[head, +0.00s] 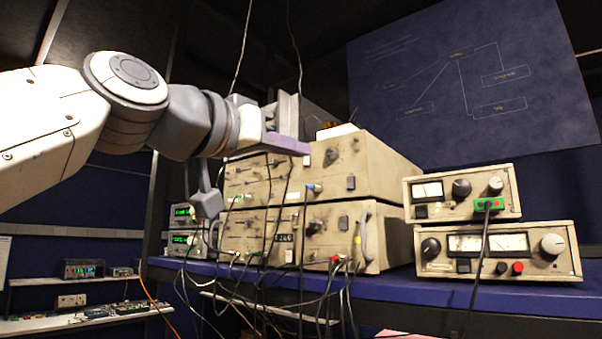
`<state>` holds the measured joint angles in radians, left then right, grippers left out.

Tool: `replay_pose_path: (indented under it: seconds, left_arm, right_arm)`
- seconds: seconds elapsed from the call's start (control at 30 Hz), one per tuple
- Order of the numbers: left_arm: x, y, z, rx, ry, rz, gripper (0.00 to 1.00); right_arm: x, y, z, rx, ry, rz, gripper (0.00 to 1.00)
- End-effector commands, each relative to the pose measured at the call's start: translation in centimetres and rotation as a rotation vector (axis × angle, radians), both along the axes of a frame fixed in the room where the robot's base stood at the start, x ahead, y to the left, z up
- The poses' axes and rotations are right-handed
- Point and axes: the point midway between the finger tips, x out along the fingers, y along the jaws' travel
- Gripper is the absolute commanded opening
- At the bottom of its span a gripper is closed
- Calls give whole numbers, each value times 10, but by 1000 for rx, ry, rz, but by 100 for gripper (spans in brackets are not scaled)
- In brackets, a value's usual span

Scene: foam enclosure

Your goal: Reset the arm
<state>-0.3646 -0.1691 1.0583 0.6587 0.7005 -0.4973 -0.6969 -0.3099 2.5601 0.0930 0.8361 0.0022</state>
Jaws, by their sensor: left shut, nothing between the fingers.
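My left arm comes in from the left, raised and stretched across the upper left of the head view. My left gripper (287,142) is at its end, in front of the upper part of the stacked beige instruments (375,170). Its fingers are shut with nothing seen between them. I cannot tell whether it touches the instrument behind it. My right gripper is not in view.
The instruments stand on a blue bench (480,296), with cables hanging over its front. Two smaller meter units (497,252) are stacked at the right. A blue diagram board (455,90) is behind. Lower left, shelves (80,318) hold small electronics.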

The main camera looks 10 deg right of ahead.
Motion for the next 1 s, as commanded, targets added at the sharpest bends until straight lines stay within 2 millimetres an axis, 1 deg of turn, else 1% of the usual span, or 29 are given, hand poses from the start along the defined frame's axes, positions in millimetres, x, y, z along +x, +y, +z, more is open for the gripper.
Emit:
replay_pose_path:
  seconds: [0.1,0.57,0.67,0.73,0.77,0.83,0.87,0.9,0.97,1.0]
  left_arm:
    - [-3,3,1,-1,-1,-1,0]
    - [-3,2,1,-1,-1,-1,0]
    - [-2,1,-3,3,8,-1,0]
    - [2,-2,-16,15,38,-3,0]
    - [6,-5,-26,25,61,-5,0]
    - [13,-13,-59,57,135,-10,0]
    - [17,-16,-77,76,174,-12,0]
    - [20,-21,-105,104,233,-15,0]
    - [23,-29,-150,153,328,-18,0]
    - [22,-32,-181,188,389,-20,0]
  right_arm:
    - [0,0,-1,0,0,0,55]
    - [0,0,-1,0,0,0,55]
    - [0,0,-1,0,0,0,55]
    - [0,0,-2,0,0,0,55]
    - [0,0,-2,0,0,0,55]
    - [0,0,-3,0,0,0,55]
    - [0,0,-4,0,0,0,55]
    - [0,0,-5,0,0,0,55]
    - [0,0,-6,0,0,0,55]
    - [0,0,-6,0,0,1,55]
